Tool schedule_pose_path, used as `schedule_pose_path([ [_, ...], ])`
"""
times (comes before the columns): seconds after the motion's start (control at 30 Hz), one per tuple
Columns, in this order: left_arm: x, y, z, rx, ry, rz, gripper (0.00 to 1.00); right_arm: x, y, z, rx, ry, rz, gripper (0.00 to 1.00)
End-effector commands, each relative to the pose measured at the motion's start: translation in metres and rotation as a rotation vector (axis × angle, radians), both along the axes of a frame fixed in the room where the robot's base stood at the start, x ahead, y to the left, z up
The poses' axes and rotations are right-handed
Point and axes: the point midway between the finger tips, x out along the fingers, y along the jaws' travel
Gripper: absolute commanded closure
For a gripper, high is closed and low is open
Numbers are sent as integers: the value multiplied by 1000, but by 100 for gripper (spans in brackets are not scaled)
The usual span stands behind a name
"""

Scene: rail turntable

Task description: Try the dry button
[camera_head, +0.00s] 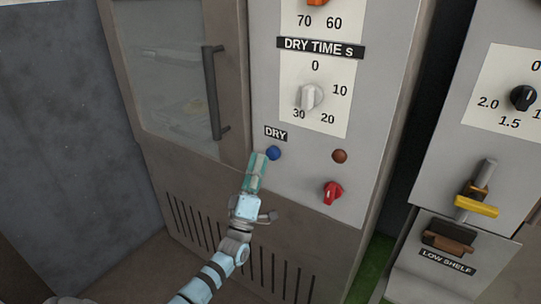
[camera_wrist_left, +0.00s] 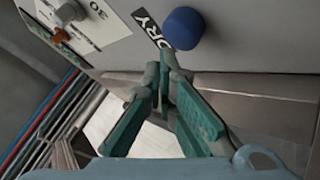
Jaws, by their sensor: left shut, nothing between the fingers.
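The blue dry button (camera_head: 273,153) sits on the grey control panel, just under the black "DRY" label (camera_head: 275,133). In the left wrist view the button (camera_wrist_left: 183,28) is a blue round knob beside the label (camera_wrist_left: 151,27). My left gripper (camera_head: 258,160) is shut and empty, its green fingers pointing up just left of and below the button. In the left wrist view its fingertips (camera_wrist_left: 170,65) are close to the button's lower edge. I cannot tell whether they touch it. My right gripper is not in view.
The panel also has a white dry time dial (camera_head: 311,96), a brown round button (camera_head: 339,156) and a red knob (camera_head: 333,192). A door with a dark handle (camera_head: 212,92) is to the left. A second cabinet with a yellow-handled lever (camera_head: 477,206) stands at right.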

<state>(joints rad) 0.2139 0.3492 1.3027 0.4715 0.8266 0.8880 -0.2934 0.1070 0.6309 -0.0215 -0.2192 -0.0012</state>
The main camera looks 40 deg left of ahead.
Motion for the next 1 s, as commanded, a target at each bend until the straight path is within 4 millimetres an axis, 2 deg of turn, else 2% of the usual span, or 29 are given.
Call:
schedule_pose_path([
  [1.0,11,0,0,0,-1,0,100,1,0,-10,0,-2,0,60],
])
